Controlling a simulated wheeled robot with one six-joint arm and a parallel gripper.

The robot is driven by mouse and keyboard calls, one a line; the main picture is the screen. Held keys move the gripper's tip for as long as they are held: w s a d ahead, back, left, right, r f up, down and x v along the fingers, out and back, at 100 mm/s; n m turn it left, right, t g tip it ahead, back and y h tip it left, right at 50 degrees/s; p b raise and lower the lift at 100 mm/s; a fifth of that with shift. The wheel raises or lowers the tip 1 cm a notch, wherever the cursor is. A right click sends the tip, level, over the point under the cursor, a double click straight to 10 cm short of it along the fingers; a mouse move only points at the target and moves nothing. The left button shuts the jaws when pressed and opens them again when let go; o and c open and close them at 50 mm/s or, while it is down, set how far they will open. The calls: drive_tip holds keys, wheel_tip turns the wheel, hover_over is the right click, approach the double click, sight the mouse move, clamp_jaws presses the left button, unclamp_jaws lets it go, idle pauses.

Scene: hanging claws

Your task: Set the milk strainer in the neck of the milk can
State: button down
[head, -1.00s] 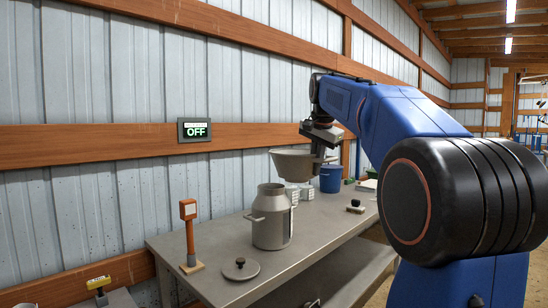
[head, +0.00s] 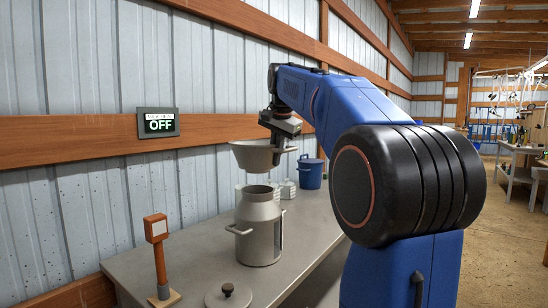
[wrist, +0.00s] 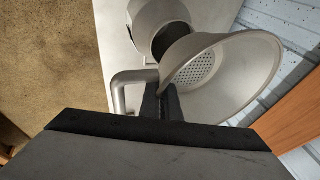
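The milk strainer (head: 252,157) is a wide grey metal bowl. In the wrist view its perforated bottom (wrist: 200,70) shows inside the tilted-looking bowl. My gripper (head: 277,143) is shut on the strainer at its rim side, and its dark fingers show in the wrist view (wrist: 160,102). The milk can (head: 258,228) stands upright on the table, grey, with side handles and an open neck. In the head view the strainer hangs just above the can's neck, with a small gap. In the wrist view the bowl partly hides the dark neck opening (wrist: 168,40).
The can's lid (head: 228,297) lies on the grey table (head: 190,255) in front. An orange post (head: 159,250) stands left. A blue bucket (head: 311,174) and white jars (head: 288,189) stand behind. A wall sign (head: 158,123) reads OFF.

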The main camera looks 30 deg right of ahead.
drive_tip(key=shift+f, duration=2.8)
drive_tip(key=shift+f, duration=1.15)
drive_tip(key=c, duration=1.9)
unclamp_jaws()
drive_tip(key=v, duration=1.7)
drive_tip(key=shift+s+r, duration=0.15)
drive_tip(key=shift+s, duration=0.05)
